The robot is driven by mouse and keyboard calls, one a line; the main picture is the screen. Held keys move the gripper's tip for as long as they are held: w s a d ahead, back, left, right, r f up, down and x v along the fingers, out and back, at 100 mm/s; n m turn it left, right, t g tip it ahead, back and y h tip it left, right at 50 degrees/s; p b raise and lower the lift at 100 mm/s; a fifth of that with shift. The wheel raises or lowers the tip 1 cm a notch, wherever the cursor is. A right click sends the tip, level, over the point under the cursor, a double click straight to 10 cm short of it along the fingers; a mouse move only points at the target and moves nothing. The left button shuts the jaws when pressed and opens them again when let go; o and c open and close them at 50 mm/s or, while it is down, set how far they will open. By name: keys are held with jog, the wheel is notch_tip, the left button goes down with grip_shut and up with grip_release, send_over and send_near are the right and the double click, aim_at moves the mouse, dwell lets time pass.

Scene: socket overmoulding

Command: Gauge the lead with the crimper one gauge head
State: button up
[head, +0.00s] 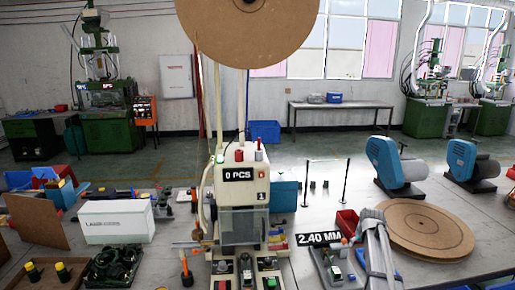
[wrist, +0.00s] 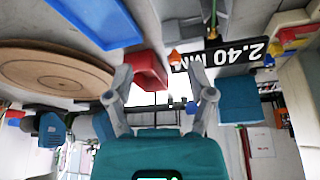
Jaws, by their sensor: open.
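Crimper one (head: 240,195) stands mid-picture in the head view, with a "0 PCS" display and a "1" label. A black "2.40 MM" readout (head: 318,239) sits to its right, above a small grey device (head: 328,266) that looks like the gauge head. The readout also shows upside down in the wrist view (wrist: 228,58). My gripper (wrist: 160,68) is open, its grey fingers spread wide, with nothing seen held between them. The readout lies beyond its right fingertip in the picture. I cannot make out the lead for certain in either view.
A red bin (head: 346,222) and a brown round disc (head: 415,228) lie right of the readout. Blue-and-grey machines (head: 394,165) stand behind them. A white box (head: 116,222) stands left of the crimper. A large brown reel (head: 248,25) hangs above it.

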jog(key=s+a+f+n+g+b, duration=0.1)
jog(key=s+a+f+g+b, duration=0.1)
jog(key=s+a, duration=0.9)
jog(key=s+a+f+g+b, duration=0.2)
jog(key=s+a+f+b, duration=0.1)
jog(key=s+a, duration=0.9)
jog(key=s+f, duration=0.1)
jog(key=s, duration=0.4)
jog(key=shift+s+f+n+y, duration=0.3)
jog(key=shift+n, duration=0.1)
dwell(1.7)
